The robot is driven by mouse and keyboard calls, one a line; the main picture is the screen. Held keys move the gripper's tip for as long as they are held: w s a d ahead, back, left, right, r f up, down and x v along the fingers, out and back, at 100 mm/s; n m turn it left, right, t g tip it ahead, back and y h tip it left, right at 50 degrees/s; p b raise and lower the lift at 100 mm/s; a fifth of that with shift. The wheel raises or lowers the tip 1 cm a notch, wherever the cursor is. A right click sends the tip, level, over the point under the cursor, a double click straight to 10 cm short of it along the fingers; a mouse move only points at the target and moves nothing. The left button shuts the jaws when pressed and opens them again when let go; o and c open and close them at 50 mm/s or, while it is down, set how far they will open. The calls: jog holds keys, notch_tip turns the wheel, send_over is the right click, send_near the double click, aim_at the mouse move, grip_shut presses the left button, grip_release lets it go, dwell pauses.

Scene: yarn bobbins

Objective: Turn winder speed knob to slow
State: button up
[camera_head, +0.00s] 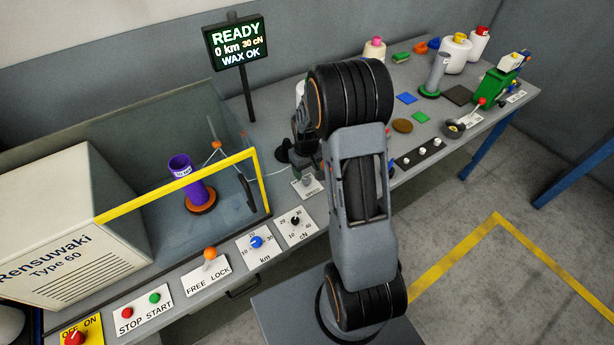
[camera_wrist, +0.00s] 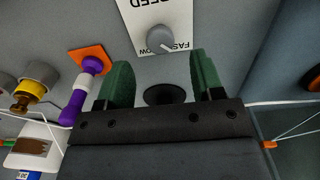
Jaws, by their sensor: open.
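The winder speed knob (camera_wrist: 158,38) is a grey round knob on a white plate lettered SPEED and FAST (camera_wrist: 178,12), which appears upside down in the wrist view. Its pale pointer line aims toward the FAST lettering. My gripper (camera_wrist: 160,60) is open, with two green fingers apart and nothing between them. The fingertips point toward the knob, one to each side of it and short of it in the picture. In the head view the knob (camera_head: 307,180) shows beside my arm, and my gripper is partly hidden by the arm.
A purple bobbin (camera_head: 182,167) stands behind a yellow-edged guard (camera_head: 190,184). Blue km (camera_head: 256,241) and black cN (camera_head: 295,221) knobs and an orange-topped lever (camera_head: 210,254) line the bench front. A display (camera_head: 238,42) reads READY. Cones and small parts stand at right.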

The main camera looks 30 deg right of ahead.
aim_at(307, 179)
jog(key=shift+f, duration=2.35)
jog(key=c, duration=0.9)
